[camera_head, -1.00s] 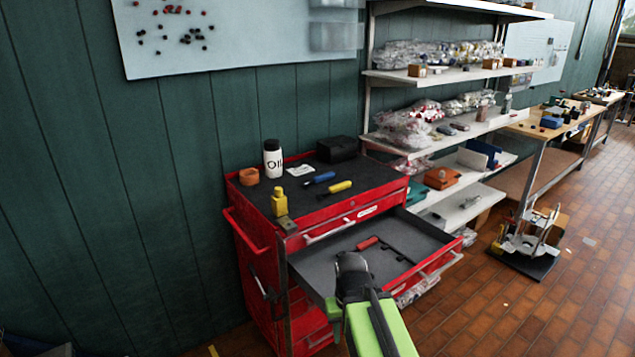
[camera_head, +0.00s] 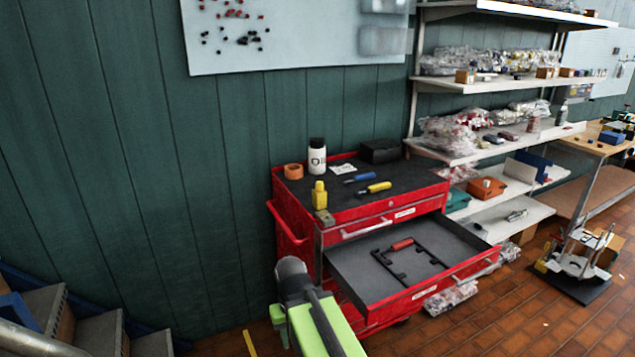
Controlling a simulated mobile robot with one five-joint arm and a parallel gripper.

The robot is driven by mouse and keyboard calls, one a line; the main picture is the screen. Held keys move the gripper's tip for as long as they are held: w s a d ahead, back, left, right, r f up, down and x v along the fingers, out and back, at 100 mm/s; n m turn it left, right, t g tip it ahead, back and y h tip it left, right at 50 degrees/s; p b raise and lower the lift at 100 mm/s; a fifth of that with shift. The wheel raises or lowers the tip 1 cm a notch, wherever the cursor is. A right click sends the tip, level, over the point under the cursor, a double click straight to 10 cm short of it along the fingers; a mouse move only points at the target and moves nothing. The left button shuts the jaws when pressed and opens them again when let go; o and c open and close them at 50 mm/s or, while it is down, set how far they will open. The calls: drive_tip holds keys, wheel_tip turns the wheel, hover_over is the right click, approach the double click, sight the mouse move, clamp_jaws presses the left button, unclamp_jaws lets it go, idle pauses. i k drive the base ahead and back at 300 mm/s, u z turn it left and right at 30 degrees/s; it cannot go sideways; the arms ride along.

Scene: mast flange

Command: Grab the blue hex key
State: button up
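A blue-handled tool (camera_head: 362,178), which looks like the blue hex key, lies on the black top of the red tool cart, toward the back. Its thin shaft is too small to make out well. A yellow-handled tool (camera_head: 376,188) lies just in front of it. My gripper (camera_head: 291,268) is at the end of my green arm, low in the picture, left of the open drawer and apart from the blue tool. Its fingers cannot be made out.
The red cart (camera_head: 292,218) has its top drawer (camera_head: 352,282) pulled out, with a red-handled tool (camera_head: 402,244) and black pieces inside. A white bottle (camera_head: 317,158), yellow bottle (camera_head: 319,196), orange roll (camera_head: 293,171) and black box (camera_head: 380,150) stand on top. Shelves (camera_head: 500,150) stand right.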

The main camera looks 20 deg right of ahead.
sight(360, 177)
drive_tip(key=u, duration=0.7)
drive_tip(key=k, duration=0.15)
drive_tip(key=u, duration=1.95)
drive_tip(key=k, duration=1.25)
drive_tip(key=z, duration=1.25)
drive_tip(key=i, duration=0.4)
drive_tip(key=z, duration=0.5)
drive_tip(key=i, duration=1.65)
drive_tip(key=u, duration=0.4)
